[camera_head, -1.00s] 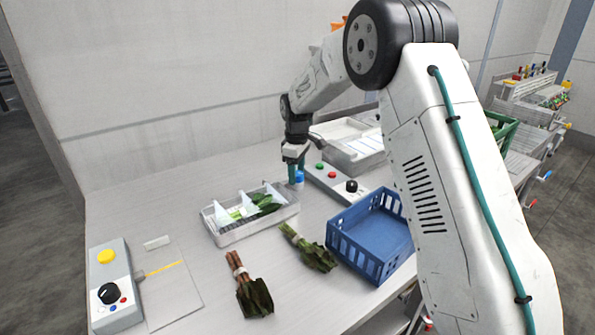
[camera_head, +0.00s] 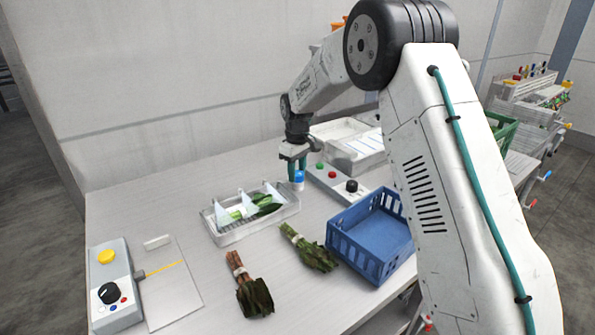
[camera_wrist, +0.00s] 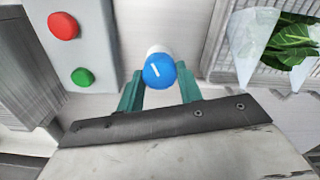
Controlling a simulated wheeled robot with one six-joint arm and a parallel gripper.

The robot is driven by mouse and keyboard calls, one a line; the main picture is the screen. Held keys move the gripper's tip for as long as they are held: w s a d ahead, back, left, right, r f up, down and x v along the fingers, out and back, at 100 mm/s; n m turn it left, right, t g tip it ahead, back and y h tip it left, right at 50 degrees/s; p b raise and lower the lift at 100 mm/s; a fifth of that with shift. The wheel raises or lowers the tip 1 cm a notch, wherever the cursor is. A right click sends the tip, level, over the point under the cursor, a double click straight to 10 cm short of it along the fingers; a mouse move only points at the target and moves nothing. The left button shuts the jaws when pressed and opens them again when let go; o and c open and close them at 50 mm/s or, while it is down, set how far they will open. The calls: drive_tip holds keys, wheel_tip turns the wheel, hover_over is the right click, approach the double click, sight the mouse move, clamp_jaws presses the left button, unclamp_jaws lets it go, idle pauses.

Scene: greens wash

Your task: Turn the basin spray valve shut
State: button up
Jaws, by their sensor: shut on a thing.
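The basin spray valve is a round blue knob (camera_wrist: 159,72) with a white line on its face, on a pale post, in the wrist view. In the head view the blue knob (camera_head: 298,176) stands just behind the basin. My gripper (camera_wrist: 160,88) has a teal finger on each side of the knob and is shut on it. In the head view my gripper (camera_head: 293,168) reaches down from behind the knob. The basin (camera_head: 245,232) is a pale tray with clear sprays or dividers and green leaves in it.
A panel (camera_head: 335,183) with red and green buttons and a black knob stands right of the valve. A blue crate (camera_head: 372,262) is front right. Leafy bunches (camera_head: 310,249) (camera_head: 249,285) lie in front. A control box (camera_head: 114,285) is far left.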

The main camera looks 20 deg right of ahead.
sight(298, 172)
drive_tip(key=m, duration=0.7)
drive_tip(key=shift+d+r, duration=0.1)
drive_tip(key=m, duration=0.3)
drive_tip(key=shift+m, duration=2.1)
drive_tip(key=o, duration=1)
wheel_tip(298, 172, up, 8)
drive_tip(key=shift+f, duration=0.1)
